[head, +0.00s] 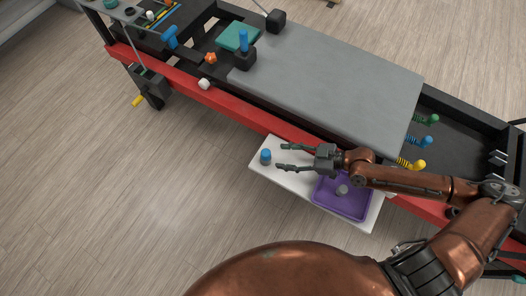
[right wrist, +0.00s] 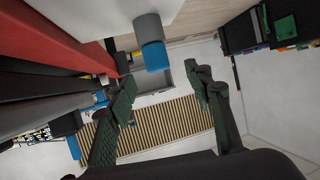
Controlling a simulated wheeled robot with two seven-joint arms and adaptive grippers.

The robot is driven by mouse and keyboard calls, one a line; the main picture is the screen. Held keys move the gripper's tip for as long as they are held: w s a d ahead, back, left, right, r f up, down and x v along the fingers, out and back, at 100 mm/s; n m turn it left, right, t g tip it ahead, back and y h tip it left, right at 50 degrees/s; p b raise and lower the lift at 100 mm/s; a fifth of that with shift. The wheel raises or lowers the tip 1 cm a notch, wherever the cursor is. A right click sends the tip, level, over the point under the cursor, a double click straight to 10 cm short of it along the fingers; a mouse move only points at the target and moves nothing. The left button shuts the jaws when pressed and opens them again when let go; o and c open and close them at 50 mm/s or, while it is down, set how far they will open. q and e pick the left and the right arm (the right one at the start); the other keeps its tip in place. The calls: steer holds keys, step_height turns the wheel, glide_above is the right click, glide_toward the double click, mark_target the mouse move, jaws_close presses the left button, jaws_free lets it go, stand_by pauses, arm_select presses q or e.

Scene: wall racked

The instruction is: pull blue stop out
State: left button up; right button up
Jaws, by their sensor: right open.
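A short grey peg with a blue top (head: 265,155) stands upright on the white board (head: 258,165), near its left end. In the right wrist view the blue end (right wrist: 157,57) shows just beyond the fingers. My right gripper (head: 281,157) is open and empty, its fingers pointing left at the peg. The peg is just ahead of the fingertips, apart from them as far as I can tell. Other blue parts are an upright blue handle (head: 243,41) by the grey pad, a blue knob (head: 170,37) further left and a blue-ended spring (head: 426,142) at right. My left gripper is out of view.
A purple tray (head: 330,203) holding a grey round piece (head: 342,189) sits on the board under my right forearm. The red rail (head: 227,108) of the long black frame runs behind the board. The grey pad (head: 330,82) lies above it. The floor at left is clear.

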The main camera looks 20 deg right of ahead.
mark_target(266, 154)
steer(key=shift+w+d+f, duration=0.1)
steer(key=shift+w+f, duration=0.3)
steer(key=shift+w, duration=0.2)
steer(key=shift+w+a, duration=0.15)
steer(key=shift+a, duration=0.05)
steer(key=shift+w+a, duration=0.15)
steer(key=shift+a, duration=0.05)
steer(key=shift+w+a+f+p, duration=0.35)
steer(key=shift+a+f+p, duration=0.05)
steer(key=shift+a, duration=0.1)
steer(key=shift+w+a+f, duration=0.1)
steer(key=shift+a, duration=0.15)
steer(key=x, duration=0.3)
steer(key=shift+a+f+b, duration=0.25)
steer(key=shift+a+b, duration=0.1)
steer(key=shift+a, duration=0.05)
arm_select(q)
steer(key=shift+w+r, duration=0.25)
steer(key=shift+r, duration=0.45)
arm_select(e)
steer(key=shift+w+a+f, duration=0.1)
steer(key=shift+w+a, duration=0.2)
steer(key=shift+c, duration=0.4)
